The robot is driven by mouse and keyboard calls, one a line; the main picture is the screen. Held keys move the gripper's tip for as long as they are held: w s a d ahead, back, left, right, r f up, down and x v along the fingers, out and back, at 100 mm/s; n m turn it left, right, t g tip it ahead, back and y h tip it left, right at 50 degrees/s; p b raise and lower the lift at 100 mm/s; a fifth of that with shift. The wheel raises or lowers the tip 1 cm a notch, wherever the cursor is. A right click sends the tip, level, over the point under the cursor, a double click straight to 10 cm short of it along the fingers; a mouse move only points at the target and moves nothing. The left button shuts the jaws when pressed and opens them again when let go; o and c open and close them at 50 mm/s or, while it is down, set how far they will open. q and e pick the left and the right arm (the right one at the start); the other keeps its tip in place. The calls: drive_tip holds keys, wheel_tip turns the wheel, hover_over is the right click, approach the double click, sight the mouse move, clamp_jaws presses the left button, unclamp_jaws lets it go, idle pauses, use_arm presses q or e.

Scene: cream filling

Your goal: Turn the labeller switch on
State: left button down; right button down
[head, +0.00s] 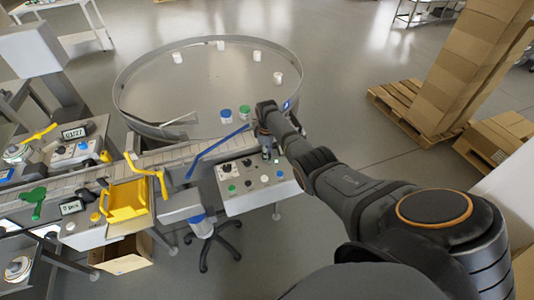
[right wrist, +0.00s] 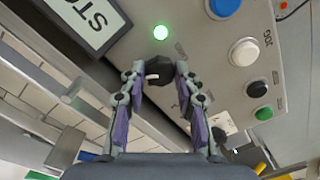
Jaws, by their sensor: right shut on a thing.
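The control panel (head: 252,190) stands at the end of the conveyor, with several buttons and knobs on its grey face. My right gripper (head: 270,155) is down at the panel's upper right part. In the right wrist view, the gripper (right wrist: 157,82) has its two fingers closed around a black rotary knob (right wrist: 158,66) with a pale pointer mark. A green lamp (right wrist: 160,32) beside the knob is lit. A display sign (right wrist: 92,20) reading "STO", cut off by the frame, is next to it. My left gripper is not in view.
A round turntable (head: 190,85) with several jars lies behind the panel.

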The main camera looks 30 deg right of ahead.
idle(0.4)
drive_tip(key=c, duration=1)
unclamp_jaws()
drive_tip(key=shift+r, duration=0.35)
wheel_tip(320, 180, up, 11)
drive_tip(key=shift+r, duration=0.15)
